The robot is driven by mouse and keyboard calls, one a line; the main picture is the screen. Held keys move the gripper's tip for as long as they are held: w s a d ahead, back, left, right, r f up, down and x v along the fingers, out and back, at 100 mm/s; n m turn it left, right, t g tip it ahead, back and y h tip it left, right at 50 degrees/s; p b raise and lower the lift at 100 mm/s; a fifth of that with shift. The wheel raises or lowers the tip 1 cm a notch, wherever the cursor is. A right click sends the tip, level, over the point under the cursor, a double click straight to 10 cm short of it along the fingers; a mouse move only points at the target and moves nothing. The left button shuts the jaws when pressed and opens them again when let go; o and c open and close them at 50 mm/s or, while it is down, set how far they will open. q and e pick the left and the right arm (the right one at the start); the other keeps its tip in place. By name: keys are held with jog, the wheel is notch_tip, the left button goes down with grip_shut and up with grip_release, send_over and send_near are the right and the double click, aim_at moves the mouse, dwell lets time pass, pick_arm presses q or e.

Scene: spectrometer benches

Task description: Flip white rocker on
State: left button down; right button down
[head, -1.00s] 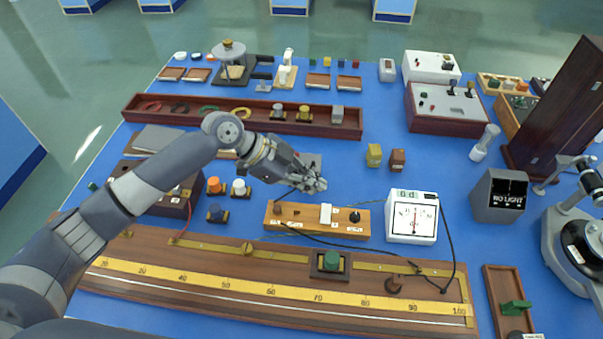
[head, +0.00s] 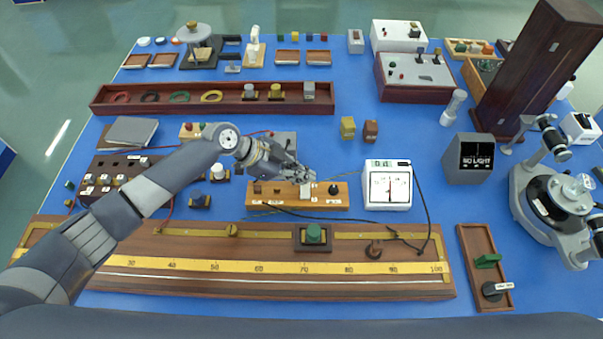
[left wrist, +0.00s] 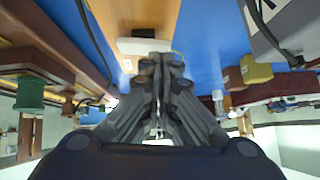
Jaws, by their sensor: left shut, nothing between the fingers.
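The white rocker (head: 305,190) sits on a light wooden block (head: 275,201) in the middle of the bench, between a small dark knob (head: 257,188) and a black knob (head: 334,189). My left gripper (head: 305,177) is shut and empty. In the head view its tips are right at the rocker's upper edge; I cannot tell whether they touch it. In the left wrist view the shut fingers (left wrist: 160,62) point at the wooden block (left wrist: 150,18), partly hiding it. My right gripper is not in view.
A white meter (head: 388,185) stands just right of the block, with a black cable curving from it. A long wooden ruler bench (head: 190,277) runs in front. A switch box (head: 110,175) is at left. Yellow and brown cubes (head: 347,127) stand behind.

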pick_arm(q)
jog(key=shift+w+f+b, duration=0.25)
jog(key=shift+f+b, duration=0.3)
jog(key=shift+b, duration=0.55)
jog(key=shift+r+g, duration=0.1)
jog(key=shift+g, duration=0.3)
jog(key=shift+s+r, duration=0.1)
jog(key=shift+s+p, duration=0.15)
jog(key=shift+p, duration=0.15)
jog(key=shift+s+r+p, duration=0.2)
jog(key=shift+s+p, duration=0.15)
jog(key=shift+s, duration=0.15)
jog(key=shift+r, duration=0.1)
